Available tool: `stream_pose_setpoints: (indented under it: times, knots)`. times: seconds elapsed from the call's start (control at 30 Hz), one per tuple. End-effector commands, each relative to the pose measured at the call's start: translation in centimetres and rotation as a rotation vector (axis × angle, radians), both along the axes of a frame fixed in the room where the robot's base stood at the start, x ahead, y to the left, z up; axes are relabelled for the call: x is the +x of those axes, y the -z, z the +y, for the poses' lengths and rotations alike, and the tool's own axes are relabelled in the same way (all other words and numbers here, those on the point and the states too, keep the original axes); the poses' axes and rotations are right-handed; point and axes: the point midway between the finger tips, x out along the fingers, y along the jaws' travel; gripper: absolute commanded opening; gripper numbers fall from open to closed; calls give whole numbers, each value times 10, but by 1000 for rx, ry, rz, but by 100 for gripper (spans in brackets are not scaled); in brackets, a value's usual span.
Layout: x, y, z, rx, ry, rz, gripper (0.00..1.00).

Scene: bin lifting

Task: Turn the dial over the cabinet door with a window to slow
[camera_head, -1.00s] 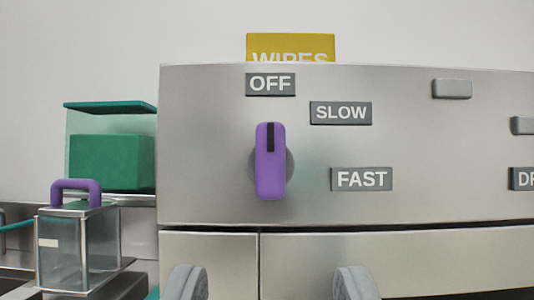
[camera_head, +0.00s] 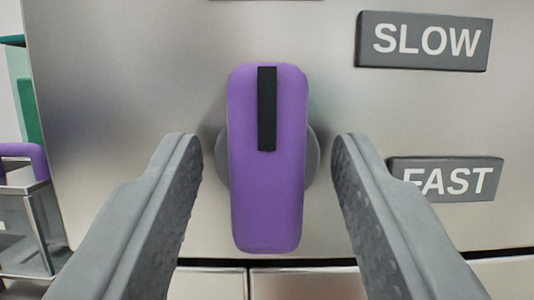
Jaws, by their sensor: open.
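The purple dial (camera_head: 268,200) stands upright in the middle of the view, on a round grey base on the steel panel. Its black marker strip (camera_head: 267,108) is at the top end and points straight up. The SLOW label (camera_head: 424,40) is at the upper right of the dial, and the FAST label (camera_head: 447,179) is to its right. My gripper (camera_head: 267,145) is open, with one grey finger on each side of the dial. Gaps show between both fingers and the dial. The OFF label is out of view except for a dark edge at the top. The cabinet door's window is not visible.
The steel panel (camera_head: 110,100) fills most of the view. Its lower edge and a seam between cabinet fronts (camera_head: 310,283) show at the bottom.

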Motion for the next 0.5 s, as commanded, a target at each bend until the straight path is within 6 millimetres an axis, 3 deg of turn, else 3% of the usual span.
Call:
stream_pose_setpoints:
  times: [0.13, 0.37, 0.5]
  knots:
    - [0, 0, 0, 0, 0, 0, 44]
    - [0, 0, 0, 0, 0, 0, 0]
    - [0, 0, 0, 2, 0, 1, 0]
